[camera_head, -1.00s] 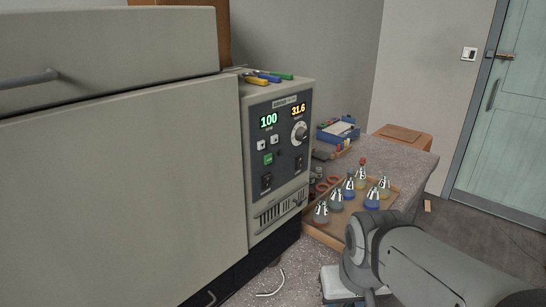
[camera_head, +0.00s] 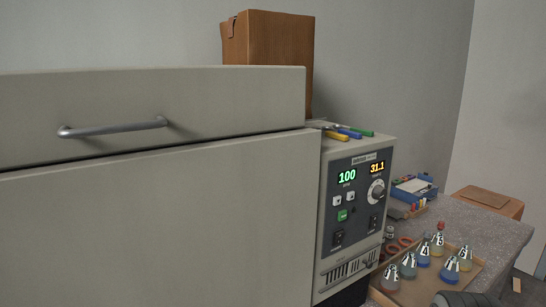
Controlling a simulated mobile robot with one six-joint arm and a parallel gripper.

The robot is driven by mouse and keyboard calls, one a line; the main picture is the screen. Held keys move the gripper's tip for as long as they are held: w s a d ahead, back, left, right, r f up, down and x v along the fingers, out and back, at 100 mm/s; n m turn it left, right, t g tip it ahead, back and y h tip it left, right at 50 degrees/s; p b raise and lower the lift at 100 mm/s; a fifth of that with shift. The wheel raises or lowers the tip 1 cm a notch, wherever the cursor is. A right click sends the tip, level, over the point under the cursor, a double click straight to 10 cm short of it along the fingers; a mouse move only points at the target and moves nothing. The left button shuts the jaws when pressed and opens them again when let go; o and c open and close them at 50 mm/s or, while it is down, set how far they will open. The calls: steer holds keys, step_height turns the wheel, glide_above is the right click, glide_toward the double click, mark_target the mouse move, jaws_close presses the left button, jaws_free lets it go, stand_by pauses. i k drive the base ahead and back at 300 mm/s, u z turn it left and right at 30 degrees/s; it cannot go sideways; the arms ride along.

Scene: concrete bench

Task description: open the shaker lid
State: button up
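The shaker (camera_head: 160,220) is a large beige cabinet filling the left and middle of the view. Its lid (camera_head: 220,105) is the upper section and lies down on the body, with a thin dark seam beneath it. A grey metal bar handle (camera_head: 115,128) is fixed to the lid's front, to the left. The control panel (camera_head: 356,200) on the shaker's right side reads 100 in green and 31.1 in yellow. My gripper is not in view; only a grey piece of my arm shows at the bottom edge, right of the panel.
A brown box (camera_head: 268,60) stands behind the lid. Coloured-handled tools (camera_head: 347,132) lie on top of the panel housing. To the right, a speckled bench (camera_head: 490,232) holds a tray (camera_head: 405,294) of several flasks and a blue box (camera_head: 414,190).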

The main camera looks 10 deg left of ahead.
mark_target(56, 115)
steer(key=u, duration=2.4)
steer(key=k, duration=1.3)
steer(key=z, duration=0.25)
steer(key=i, duration=1)
steer(key=z, duration=0.05)
